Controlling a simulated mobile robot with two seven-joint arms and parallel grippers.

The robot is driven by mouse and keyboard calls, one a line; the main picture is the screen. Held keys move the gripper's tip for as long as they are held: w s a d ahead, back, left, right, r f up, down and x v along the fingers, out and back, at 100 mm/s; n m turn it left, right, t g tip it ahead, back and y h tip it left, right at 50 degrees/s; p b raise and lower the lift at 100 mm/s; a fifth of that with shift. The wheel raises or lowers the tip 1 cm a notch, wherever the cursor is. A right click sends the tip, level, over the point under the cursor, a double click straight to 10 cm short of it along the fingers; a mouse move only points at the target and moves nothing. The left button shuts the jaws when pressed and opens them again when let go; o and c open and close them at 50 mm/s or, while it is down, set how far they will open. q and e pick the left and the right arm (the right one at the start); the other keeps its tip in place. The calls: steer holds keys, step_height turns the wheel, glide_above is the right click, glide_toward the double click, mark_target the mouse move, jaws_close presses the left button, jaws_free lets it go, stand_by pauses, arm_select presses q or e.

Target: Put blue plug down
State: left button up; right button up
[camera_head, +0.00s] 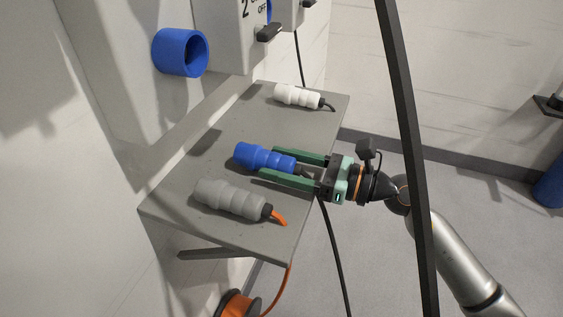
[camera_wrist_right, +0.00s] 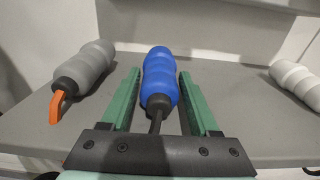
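The blue plug (camera_head: 263,158) lies on the grey shelf (camera_head: 226,137), between a white plug and a grey plug. It also shows in the right wrist view (camera_wrist_right: 160,80), with its dark cable end toward my gripper. My right gripper (camera_head: 292,169) has its green fingers on either side of the plug's rear end. In the right wrist view (camera_wrist_right: 157,95) gaps show between the plug and both fingers, so the gripper is open. My left gripper is not in view.
The grey plug (camera_head: 229,198) with an orange cable lies at the near side of the shelf. The white plug (camera_head: 298,96) lies at the far end. A blue socket (camera_head: 180,52) sticks out from the wall unit above. An orange cable reel (camera_head: 238,304) is below the shelf.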

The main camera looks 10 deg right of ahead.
steer(key=shift+o, duration=1.1)
steer(key=shift+r, duration=0.1)
